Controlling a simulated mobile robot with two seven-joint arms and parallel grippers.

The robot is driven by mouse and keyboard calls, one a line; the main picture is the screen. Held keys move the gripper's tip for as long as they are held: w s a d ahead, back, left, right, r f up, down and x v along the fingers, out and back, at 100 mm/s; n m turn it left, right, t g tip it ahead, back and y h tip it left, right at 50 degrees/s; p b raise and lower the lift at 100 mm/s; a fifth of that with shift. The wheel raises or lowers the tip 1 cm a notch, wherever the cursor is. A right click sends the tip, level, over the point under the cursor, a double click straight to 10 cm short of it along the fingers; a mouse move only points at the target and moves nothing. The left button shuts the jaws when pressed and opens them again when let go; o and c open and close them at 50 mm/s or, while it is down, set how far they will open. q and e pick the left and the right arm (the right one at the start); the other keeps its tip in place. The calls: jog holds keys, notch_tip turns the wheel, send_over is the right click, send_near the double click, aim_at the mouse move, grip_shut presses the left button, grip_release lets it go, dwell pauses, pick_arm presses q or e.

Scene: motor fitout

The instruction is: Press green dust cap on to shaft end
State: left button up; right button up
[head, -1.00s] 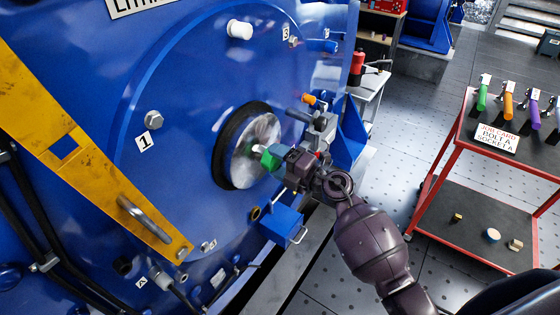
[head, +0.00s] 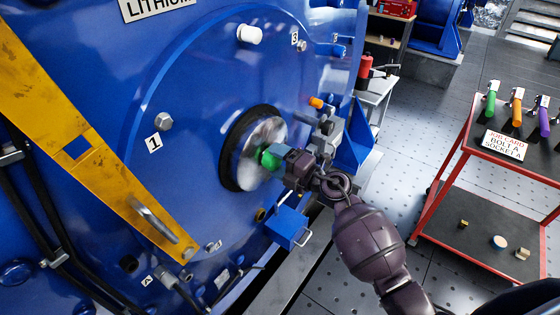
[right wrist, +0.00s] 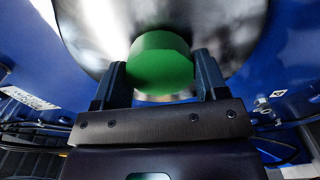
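The green dust cap (head: 270,160) is held in my right gripper (head: 278,157), at the middle of a shiny round metal face (head: 261,141) with a black ring, on the blue motor. In the right wrist view the green cap (right wrist: 160,62) sits between the two fingers of the right gripper (right wrist: 159,75), with the metal face close behind it. The shaft end is hidden behind the cap; I cannot tell how far the cap is on it. My left gripper is not in view.
The blue motor housing (head: 190,75) fills the left, with a yellow bar (head: 75,130) across it. A blue box (head: 287,227) juts out below the gripper. A red trolley (head: 478,150) with several coloured-handled tools stands right. The floor between is open.

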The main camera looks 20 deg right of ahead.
jog(key=o, duration=0.4)
jog(key=shift+o, duration=0.2)
jog(key=v, duration=1)
jog(key=shift+s+d, duration=0.25)
jog(key=shift+s, duration=0.05)
